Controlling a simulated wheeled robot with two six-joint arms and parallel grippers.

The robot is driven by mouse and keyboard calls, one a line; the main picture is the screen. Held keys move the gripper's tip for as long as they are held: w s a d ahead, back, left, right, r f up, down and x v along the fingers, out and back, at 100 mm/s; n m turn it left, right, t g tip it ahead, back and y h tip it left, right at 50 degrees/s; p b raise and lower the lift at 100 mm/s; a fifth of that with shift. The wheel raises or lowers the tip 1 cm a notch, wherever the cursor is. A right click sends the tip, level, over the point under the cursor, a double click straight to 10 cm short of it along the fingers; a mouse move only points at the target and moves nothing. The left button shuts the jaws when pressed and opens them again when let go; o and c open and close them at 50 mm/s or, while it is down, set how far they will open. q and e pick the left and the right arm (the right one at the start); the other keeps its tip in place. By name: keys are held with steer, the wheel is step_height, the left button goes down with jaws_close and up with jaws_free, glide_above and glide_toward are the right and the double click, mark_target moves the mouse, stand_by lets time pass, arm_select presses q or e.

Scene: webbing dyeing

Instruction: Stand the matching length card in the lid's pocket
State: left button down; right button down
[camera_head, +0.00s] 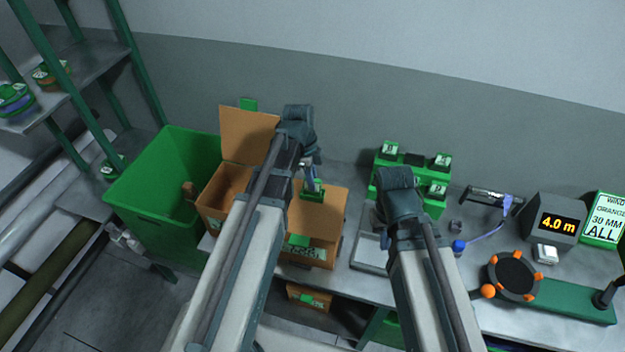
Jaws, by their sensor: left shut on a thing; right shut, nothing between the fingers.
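My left gripper (309,172) is shut on a small green card with a white label (314,188), held over the right part of the cardboard box. The print on the card is too small to read. The green rack (384,163) holds several green cards with white labels. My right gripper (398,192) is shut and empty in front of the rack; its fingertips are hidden.
A green bin (150,205) stands left of the box. A grey display (556,222) reads 4.0 m, beside a green sign (605,220). A winder with orange knobs (514,275) and a grey tray (372,252) are on the bench. Shelves with reels (50,75) are far left.

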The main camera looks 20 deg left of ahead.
arm_select(q)
steer(key=shift+f, duration=0.1)
steer(key=c, duration=0.8)
jaws_free()
steer(key=shift+o, duration=0.2)
step_height(320, 180, up, 14)
steer(key=a+p, duration=0.2)
steer(key=p, duration=1.1)
steer(key=shift+f+p, duration=0.2)
steer(key=shift+p, duration=0.1)
